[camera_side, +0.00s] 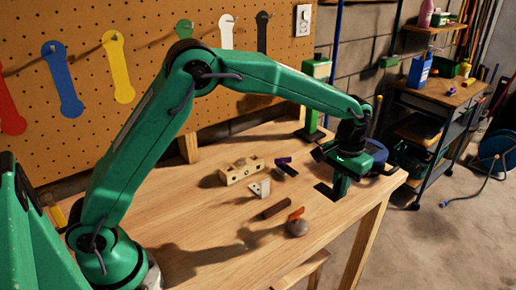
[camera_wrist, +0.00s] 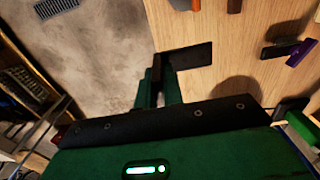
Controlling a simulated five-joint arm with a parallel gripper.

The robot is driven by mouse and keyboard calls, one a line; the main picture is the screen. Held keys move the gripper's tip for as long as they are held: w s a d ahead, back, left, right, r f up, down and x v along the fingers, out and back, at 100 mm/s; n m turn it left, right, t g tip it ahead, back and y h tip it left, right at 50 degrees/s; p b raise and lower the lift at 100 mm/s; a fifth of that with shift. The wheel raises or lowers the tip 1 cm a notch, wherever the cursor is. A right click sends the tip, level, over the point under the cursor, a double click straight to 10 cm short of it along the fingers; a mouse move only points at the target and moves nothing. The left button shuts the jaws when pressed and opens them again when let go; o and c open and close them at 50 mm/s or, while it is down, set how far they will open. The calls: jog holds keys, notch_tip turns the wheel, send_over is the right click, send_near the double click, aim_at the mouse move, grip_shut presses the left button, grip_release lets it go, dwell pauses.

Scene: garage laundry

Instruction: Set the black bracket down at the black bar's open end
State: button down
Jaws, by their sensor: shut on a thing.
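My gripper (camera_side: 340,188) points down at the right end of the workbench, close to its edge. It is shut on the black bracket (camera_wrist: 190,57), whose flat dark arm sticks out to the right of the fingers in the wrist view. In the side view the black bracket (camera_side: 324,190) shows low beside the fingers; I cannot tell whether it touches the bench. The black bar (camera_side: 289,170) lies apart from it, further in on the bench, with a purple piece (camera_side: 283,160) against it. In the wrist view the black bar (camera_wrist: 278,50) is at the right.
On the bench (camera_side: 200,215) are a wooden block with holes (camera_side: 241,170), a white angled piece (camera_side: 260,188), a dark brown bar (camera_side: 276,208), an orange piece (camera_side: 296,213) and a rounded stone (camera_side: 297,229). A green post (camera_side: 314,95) stands at the back.

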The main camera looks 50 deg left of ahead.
jog(key=w+a+f, duration=0.2)
jog(key=a, duration=0.1)
jog(key=w+a+f, duration=0.2)
jog(key=a, duration=0.1)
jog(key=w+a+f, duration=0.2)
jog(key=w+a, duration=0.1)
jog(key=shift+f, duration=0.35)
jog(key=shift+s+f, duration=0.1)
jog(key=shift+f, duration=1.9)
jog(key=shift+f, duration=0.2)
jog(key=c, duration=1.5)
grip_release()
jog(key=shift+r, duration=0.15)
notch_tip(320, 180, up, 12)
jog(key=shift+r, duration=0.1)
